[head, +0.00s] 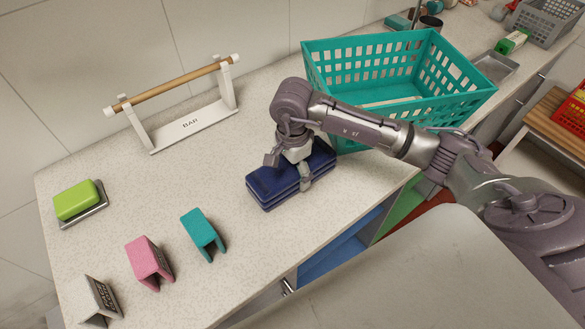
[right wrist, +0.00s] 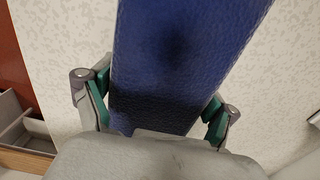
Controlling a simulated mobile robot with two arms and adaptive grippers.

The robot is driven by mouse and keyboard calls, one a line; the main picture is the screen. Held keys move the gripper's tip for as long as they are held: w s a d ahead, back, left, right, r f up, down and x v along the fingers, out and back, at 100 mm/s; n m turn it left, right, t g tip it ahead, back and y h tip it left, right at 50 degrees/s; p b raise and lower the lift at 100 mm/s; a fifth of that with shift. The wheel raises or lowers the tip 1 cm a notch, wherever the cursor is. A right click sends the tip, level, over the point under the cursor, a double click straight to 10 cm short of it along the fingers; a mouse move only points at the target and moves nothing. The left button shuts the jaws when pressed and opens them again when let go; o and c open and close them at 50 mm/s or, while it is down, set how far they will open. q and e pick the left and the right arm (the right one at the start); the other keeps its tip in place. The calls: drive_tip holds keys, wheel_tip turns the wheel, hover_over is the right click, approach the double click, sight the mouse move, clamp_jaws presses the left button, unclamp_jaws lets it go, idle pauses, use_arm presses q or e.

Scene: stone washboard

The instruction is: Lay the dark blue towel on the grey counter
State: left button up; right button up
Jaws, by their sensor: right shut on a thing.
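The dark blue towel (head: 272,187) is a folded, layered block at the front of the speckled grey counter (head: 150,215), just left of the teal basket. My right gripper (head: 289,172) is over it from above, with its fingers on either side, shut on it. In the right wrist view the towel (right wrist: 180,65) runs between the two green-padded fingers (right wrist: 160,112). The towel looks to be on or very close to the counter; I cannot tell whether its underside touches. My left gripper is not in view.
A teal basket (head: 448,108) stands right of the towel, behind my right arm. A wooden bar on a white stand (head: 195,125) is at the back. A green sponge (head: 75,200) sits in a dish at left. Pink (head: 148,262) and teal (head: 202,234) holders stand near the front. The counter's middle is clear.

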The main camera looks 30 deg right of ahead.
drive_tip(key=o, duration=1.2)
drive_tip(key=shift+r, duration=0.1)
wheel_tip(320, 180, up, 11)
drive_tip(key=shift+r+b, duration=0.1)
drive_tip(key=shift+b, duration=1.05)
drive_tip(key=shift+r, duration=0.4)
